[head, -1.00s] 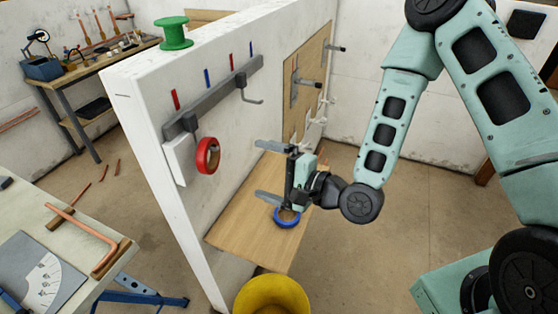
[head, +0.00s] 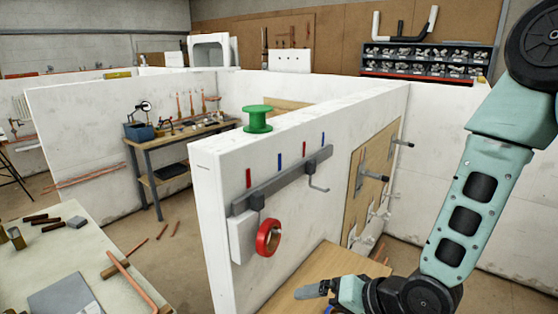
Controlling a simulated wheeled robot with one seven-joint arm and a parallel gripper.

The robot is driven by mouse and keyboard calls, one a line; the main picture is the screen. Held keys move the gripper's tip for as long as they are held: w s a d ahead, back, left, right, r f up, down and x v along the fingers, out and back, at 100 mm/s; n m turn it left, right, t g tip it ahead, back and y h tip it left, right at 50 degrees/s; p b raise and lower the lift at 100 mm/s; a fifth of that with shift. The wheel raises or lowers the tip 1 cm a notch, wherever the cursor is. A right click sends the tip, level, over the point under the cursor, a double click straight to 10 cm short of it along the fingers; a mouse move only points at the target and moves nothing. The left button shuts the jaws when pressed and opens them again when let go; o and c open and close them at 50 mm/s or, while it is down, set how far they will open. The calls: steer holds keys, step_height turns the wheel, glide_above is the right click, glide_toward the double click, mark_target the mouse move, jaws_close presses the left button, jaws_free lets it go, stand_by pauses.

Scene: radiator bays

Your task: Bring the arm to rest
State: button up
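My gripper (head: 312,291) is at the bottom edge of the head view, low over the wooden bench top. One grey finger shows, pointing left. The other finger is hidden or below the frame, so the gap between them cannot be judged. No held object shows at the visible finger. My arm comes down from the upper right to the wrist at the bottom.
A red tape roll (head: 262,240) hangs from a grey rail (head: 280,182) on the white partition wall, left of my gripper. A green spool (head: 258,118) stands on the wall top. The wooden bench top (head: 300,272) lies around my gripper. A worktable (head: 130,245) stands at left.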

steer(key=s+d+r+n+g+h+b, duration=0.2)
steer(key=s+n+h+b, duration=0.1)
steer(key=s, duration=0.5)
steer(key=s+d+r+n+g+h+b, duration=0.2)
steer(key=s+n+g+h+b, duration=0.1)
steer(key=s, duration=0.6)
steer(key=n+h+b, duration=0.1)
steer(key=n+b, duration=0.1)
steer(key=n, duration=0.1)
steer(key=shift+s+d+n, duration=0.2)
steer(key=shift+d+n, duration=0.05)
steer(key=shift+n, duration=0.15)
